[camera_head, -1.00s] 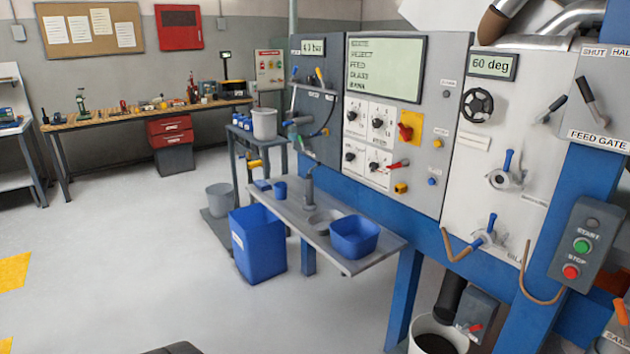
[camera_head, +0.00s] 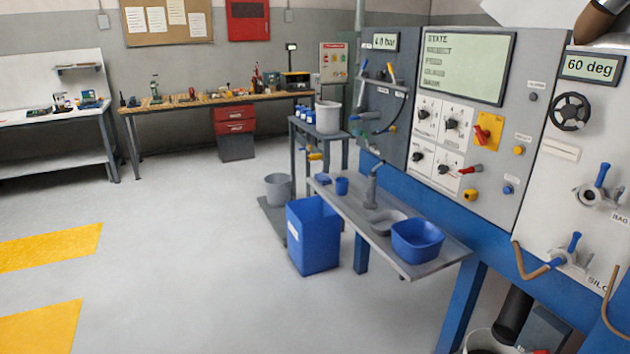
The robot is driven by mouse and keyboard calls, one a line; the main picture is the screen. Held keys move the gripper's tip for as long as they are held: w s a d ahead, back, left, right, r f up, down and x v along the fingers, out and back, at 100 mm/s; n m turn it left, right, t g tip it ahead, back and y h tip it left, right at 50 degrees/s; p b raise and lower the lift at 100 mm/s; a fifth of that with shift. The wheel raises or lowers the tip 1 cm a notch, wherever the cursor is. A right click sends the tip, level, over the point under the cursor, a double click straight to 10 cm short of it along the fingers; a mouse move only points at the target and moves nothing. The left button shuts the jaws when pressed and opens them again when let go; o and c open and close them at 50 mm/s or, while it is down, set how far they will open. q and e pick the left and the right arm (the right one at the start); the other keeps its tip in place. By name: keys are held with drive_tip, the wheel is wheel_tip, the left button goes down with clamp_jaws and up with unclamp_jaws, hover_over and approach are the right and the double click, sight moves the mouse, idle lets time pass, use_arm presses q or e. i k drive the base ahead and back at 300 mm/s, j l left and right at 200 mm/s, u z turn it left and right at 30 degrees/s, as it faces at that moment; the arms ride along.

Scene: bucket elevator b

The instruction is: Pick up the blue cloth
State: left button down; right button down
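A blue basin (camera_head: 417,240) sits at the near end of the shelf, beside a sunken grey sink (camera_head: 388,222) and a grey tap (camera_head: 372,188). Neither of my grippers is in view.
A tall blue bin (camera_head: 312,236) stands on the floor before the shelf, with a grey bucket (camera_head: 278,188) behind it. Machine panels (camera_head: 462,120) rise at the right. The grey floor at left and centre is clear, with yellow markings (camera_head: 48,248).

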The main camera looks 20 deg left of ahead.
sight(322, 178)
drive_tip(key=u, duration=0.65)
drive_tip(key=i+j, duration=0.1)
drive_tip(key=i, duration=0.35)
drive_tip(key=i+j+u, duration=0.1)
drive_tip(key=i, duration=0.4)
